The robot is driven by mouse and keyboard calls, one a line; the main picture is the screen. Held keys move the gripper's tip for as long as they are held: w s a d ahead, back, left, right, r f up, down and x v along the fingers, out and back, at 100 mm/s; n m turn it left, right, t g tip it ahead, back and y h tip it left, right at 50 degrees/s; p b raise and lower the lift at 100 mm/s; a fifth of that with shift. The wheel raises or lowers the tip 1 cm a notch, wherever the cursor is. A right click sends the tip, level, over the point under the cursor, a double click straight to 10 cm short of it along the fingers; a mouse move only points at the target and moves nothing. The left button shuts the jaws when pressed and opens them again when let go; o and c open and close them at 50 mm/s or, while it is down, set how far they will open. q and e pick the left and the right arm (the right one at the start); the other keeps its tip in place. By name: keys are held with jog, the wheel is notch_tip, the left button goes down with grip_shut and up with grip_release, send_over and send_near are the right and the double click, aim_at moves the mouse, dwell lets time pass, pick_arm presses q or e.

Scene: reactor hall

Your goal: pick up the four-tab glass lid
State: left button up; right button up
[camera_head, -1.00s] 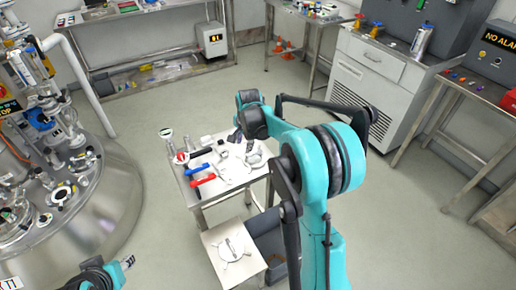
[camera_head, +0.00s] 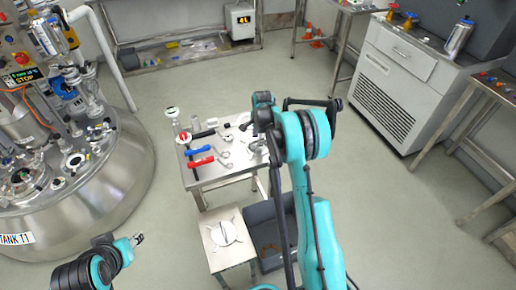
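A pale round lid with tabs (camera_head: 225,233), which looks like the four-tab glass lid, lies flat on a low white stand (camera_head: 216,258) in front of the steel table. My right arm reaches over the table, above and beyond the lid. Its gripper (camera_head: 247,126) is small, dark and partly hidden by the wrist, over the table's right part; I cannot tell whether it is open. My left gripper (camera_head: 138,239) is at lower left, between the tank and the stand, apart from the lid. Its fingers are too small to tell their state.
The steel table (camera_head: 235,174) holds a red-handled tool (camera_head: 200,161), a blue-handled tool (camera_head: 197,150), a gauge and small metal parts. A grey bin (camera_head: 259,215) stands right of the low stand, partly behind my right arm. A large steel tank (camera_head: 90,205) fills the left. Floor is clear at right.

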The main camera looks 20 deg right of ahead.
jog(key=shift+w+f, duration=0.1)
jog(key=shift+f, duration=0.35)
jog(key=shift+r, duration=0.1)
grip_shut()
jog(key=shift+r, duration=0.1)
notch_tip(320, 180, up, 4)
jog(key=shift+p, duration=0.95)
jog(key=s+r+p, duration=0.1)
jog(key=s+r, duration=0.2)
jog(key=s, duration=0.3)
jog(key=s+d+r+p, duration=0.1)
jog(key=s+r, duration=0.2)
jog(key=s, duration=0.2)
jog(key=shift+s+r+p, duration=0.35)
jog(key=shift+r+p, duration=0.05)
